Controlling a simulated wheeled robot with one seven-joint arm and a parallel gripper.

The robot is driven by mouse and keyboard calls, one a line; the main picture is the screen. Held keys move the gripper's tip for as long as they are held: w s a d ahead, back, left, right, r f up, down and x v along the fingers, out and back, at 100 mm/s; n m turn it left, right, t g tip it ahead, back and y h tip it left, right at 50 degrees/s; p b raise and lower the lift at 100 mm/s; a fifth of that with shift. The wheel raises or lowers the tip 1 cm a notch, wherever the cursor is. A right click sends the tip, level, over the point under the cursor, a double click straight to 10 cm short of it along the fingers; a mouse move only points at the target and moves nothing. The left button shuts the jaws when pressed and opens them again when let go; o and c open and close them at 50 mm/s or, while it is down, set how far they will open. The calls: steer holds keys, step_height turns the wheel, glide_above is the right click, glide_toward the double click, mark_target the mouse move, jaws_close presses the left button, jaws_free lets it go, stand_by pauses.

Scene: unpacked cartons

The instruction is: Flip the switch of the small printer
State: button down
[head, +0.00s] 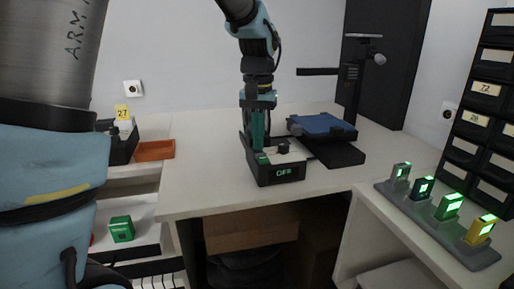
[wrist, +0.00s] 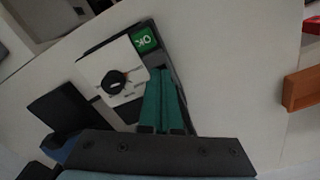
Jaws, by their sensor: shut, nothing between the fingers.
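A green patch marked OK (wrist: 144,41) sits at the panel's corner. My gripper (head: 260,150) is shut and empty, its teal fingers pointing down at the device's left side. In the wrist view the fingertips (wrist: 161,72) are near the OK patch; contact cannot be told.
A black stand (head: 350,90) with a blue-topped plate (head: 322,125) stands right behind the device. An orange tray (head: 154,150) lies left. Several green-lit units stand on a grey strip (head: 438,225) at right, beside black drawers (head: 484,105). The desk's front left is clear.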

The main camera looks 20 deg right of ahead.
step_height(320, 180, up, 7)
steer(key=p, duration=0.5)
steer(key=shift+f, duration=0.15)
steer(key=a+f+n, duration=0.1)
steer(key=a+f, duration=0.1)
steer(key=a, duration=0.6)
steer(key=a+f+n, duration=0.2)
steer(key=a, duration=0.6)
steer(key=a+f+n+t, duration=0.1)
steer(key=a+f+n, duration=0.1)
steer(key=a, duration=0.7)
steer(key=shift+s+f, duration=0.35)
steer(key=shift+f, duration=0.25)
steer(key=s+a+f+n, duration=0.1)
steer(key=s+a, duration=0.2)
steer(key=a, duration=0.2)
steer(key=shift+s+f+t, duration=0.15)
steer(key=shift+f+t, duration=0.15)
steer(key=shift+f, duration=0.1)
